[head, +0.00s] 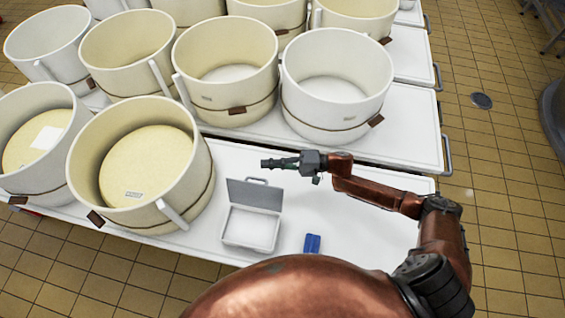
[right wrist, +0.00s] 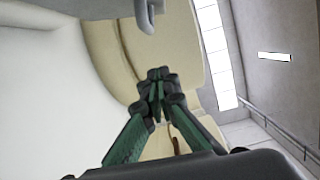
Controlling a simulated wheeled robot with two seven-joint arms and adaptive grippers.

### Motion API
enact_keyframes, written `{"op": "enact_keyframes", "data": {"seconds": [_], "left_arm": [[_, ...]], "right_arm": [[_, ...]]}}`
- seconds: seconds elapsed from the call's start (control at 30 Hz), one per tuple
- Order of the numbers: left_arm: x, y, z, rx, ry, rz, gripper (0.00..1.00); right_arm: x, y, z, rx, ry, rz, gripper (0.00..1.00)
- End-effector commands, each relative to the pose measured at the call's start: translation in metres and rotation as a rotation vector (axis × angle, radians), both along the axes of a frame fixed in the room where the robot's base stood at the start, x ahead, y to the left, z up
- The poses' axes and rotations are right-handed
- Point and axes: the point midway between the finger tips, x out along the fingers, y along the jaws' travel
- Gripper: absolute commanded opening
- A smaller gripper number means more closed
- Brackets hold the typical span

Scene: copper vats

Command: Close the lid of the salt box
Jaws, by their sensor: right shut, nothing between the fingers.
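The salt box (head: 250,229) is a small light-grey box on the white table, with its lid (head: 254,194) standing up open at the back edge. A small handle shows above the lid. My right gripper (head: 266,163) is above and behind the raised lid in the head view, pointing left, apart from it as far as I can tell. In the right wrist view its green fingers (right wrist: 158,78) are together with nothing between them. A grey edge with a handle-like loop (right wrist: 146,14) shows at the top of that view, probably the lid. My left gripper is not in view.
A blue object (head: 312,243) lies right of the box. A large cream vat (head: 198,180) stands close at the left, and several more vats, including a white one (head: 290,108), stand behind. The white table (head: 375,218) is clear at the right.

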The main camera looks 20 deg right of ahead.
Motion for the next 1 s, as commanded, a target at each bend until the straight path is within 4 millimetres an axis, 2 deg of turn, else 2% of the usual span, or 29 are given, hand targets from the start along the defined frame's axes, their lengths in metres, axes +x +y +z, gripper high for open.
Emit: {"op": "enact_keyframes", "data": {"seconds": [0.03, 0.1, 0.3, 0.87, 1.0], "left_arm": [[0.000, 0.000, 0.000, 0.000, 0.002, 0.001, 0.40], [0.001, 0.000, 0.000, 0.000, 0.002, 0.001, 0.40], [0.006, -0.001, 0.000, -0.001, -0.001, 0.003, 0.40], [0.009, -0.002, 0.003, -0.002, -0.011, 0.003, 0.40], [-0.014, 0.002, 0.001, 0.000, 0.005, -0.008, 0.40]], "right_arm": [[-0.012, 0.004, -0.002, 0.002, 0.005, 0.003, 0.00], [-0.019, 0.009, 0.000, 0.002, 0.005, 0.001, 0.00], [-0.032, 0.019, 0.001, 0.001, 0.003, 0.002, 0.00], [-0.034, 0.020, 0.003, -0.006, -0.006, 0.001, 0.00], [-0.036, 0.021, 0.007, -0.019, -0.026, 0.001, 0.00]]}}
